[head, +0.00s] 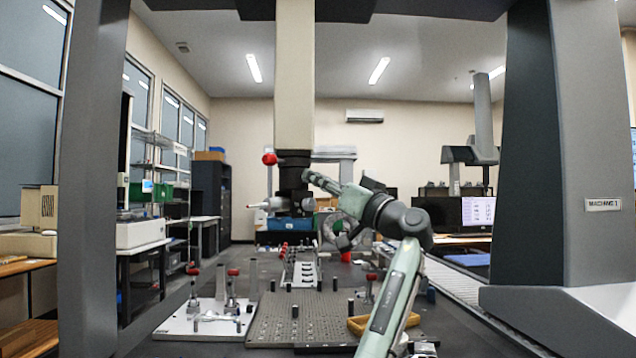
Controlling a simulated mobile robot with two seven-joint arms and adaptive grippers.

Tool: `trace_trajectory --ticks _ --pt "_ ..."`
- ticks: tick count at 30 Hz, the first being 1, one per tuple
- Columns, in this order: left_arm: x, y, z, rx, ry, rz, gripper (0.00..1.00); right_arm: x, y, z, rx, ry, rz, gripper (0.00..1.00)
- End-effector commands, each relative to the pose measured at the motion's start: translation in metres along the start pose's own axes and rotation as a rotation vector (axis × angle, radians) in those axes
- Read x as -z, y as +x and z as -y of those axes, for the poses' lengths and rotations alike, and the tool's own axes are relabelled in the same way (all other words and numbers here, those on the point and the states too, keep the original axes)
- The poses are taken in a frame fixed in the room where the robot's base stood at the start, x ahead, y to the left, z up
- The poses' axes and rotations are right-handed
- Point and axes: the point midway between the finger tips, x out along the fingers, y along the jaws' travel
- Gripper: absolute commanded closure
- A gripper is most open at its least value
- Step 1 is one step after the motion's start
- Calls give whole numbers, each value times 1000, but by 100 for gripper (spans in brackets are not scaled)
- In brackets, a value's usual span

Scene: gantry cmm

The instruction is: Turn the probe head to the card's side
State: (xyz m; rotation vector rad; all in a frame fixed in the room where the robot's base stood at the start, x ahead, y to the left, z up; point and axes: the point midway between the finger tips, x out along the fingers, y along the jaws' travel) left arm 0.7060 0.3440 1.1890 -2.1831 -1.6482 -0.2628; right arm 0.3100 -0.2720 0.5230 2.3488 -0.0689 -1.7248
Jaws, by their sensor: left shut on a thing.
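The probe head (293,178) hangs under the pale vertical column of the gantry, near the middle of the head view. It is dark, with a red ball (269,159) on its left side. A pale stylus (258,206) with a small tip sticks out to the left at its lower end. My left gripper (309,179) reaches it from the right and is shut on the probe head; its fingertips are small and partly hidden there. I cannot make out the card. My right gripper is not in view.
Below stand a white plate (190,326) with red-topped clamps, a grey perforated plate (280,332) with dark pegs, and a yellow tray (359,325) partly behind my arm. Thick gantry legs stand left (88,180) and right (548,170). Air left of the stylus is clear.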

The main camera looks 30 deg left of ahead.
Motion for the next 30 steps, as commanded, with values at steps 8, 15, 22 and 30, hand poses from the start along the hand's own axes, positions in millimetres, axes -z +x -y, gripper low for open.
trace_trajectory --ticks 8,15,22,30 --pt "0 0 -2 0 2 1 100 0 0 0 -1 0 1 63" --pt "0 0 -1 1 2 1 65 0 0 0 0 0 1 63" --pt "0 0 -1 2 2 1 58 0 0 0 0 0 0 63" --pt "-1 -14 -2 0 1 2 58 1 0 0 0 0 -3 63"
